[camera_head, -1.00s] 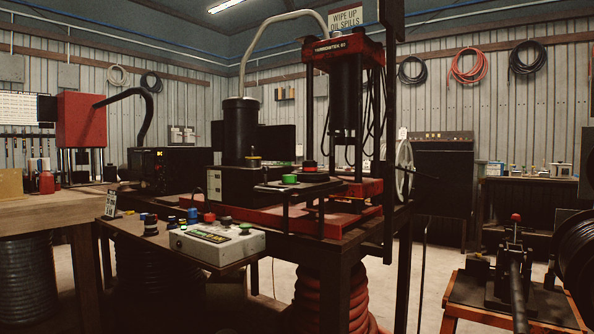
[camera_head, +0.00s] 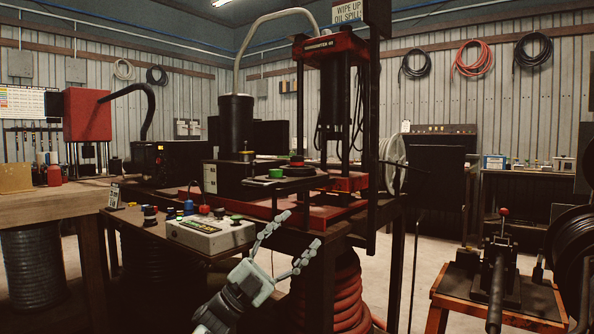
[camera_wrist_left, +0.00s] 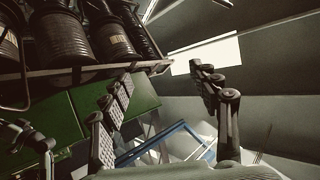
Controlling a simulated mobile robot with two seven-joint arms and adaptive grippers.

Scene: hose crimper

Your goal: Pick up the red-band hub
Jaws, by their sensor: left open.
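A small black piece with a red band (camera_head: 297,161), which looks like the red-band hub, stands on the dark raised shelf in front of the red press. My left gripper (camera_head: 301,229) is open and empty, in front of and below the raised shelf, just right of the control box. Its open fingers also show in the left wrist view (camera_wrist_left: 161,76), with no hub between them. My right gripper is out of view.
The grey control box (camera_head: 210,235) lies on the side shelf beside several small coloured pieces. A green-topped piece (camera_head: 277,173) stands on the raised shelf. The red press (camera_head: 335,45) rises behind. A small orange-edged stand (camera_head: 515,305) is at right; open floor lies between.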

